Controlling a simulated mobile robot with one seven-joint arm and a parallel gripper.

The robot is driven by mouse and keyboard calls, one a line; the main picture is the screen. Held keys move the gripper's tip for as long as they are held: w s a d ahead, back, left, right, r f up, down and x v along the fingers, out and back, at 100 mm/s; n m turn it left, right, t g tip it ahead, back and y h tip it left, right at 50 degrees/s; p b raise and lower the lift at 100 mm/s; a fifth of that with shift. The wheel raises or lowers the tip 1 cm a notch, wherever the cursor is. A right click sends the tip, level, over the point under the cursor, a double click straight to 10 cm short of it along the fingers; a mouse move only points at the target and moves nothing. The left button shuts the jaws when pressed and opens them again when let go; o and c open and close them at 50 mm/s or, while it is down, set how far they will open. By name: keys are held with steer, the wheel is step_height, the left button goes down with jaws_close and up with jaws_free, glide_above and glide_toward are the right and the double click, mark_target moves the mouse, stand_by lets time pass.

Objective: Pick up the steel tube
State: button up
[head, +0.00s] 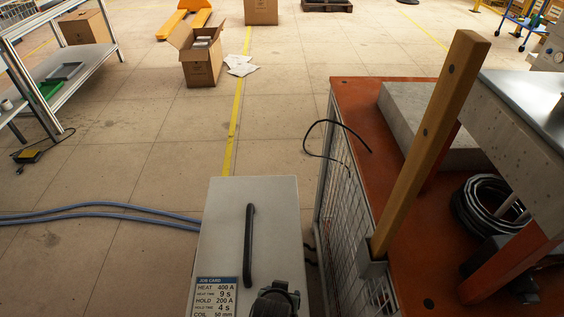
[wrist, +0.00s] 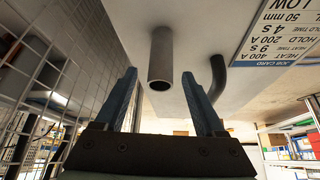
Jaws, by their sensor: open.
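The steel tube (wrist: 162,58) is a plain grey hollow cylinder in the wrist view, which looks upside down. It stands on end on the pale top of the cabinet (wrist: 110,25), its open end toward my camera. My gripper (wrist: 159,73) is open, with one blue finger on each side of the tube in the picture. Gaps show between the tube and both fingers, and I cannot tell how deep the tube lies between them. The tube does not show in the head view. There a dark part of my arm covers the front right of the cabinet top (head: 225,215).
A black bar handle (head: 249,245) rises from the cabinet top near the job card (head: 213,297). Right of it stand a wire mesh guard (head: 345,190) and a tilted wooden post (head: 430,145) by a red-brown bench (head: 350,95). Blue hoses (head: 100,208) lie left on open floor.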

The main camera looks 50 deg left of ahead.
steer(key=shift+f, duration=0.1)
jaws_close()
stand_by(0.3)
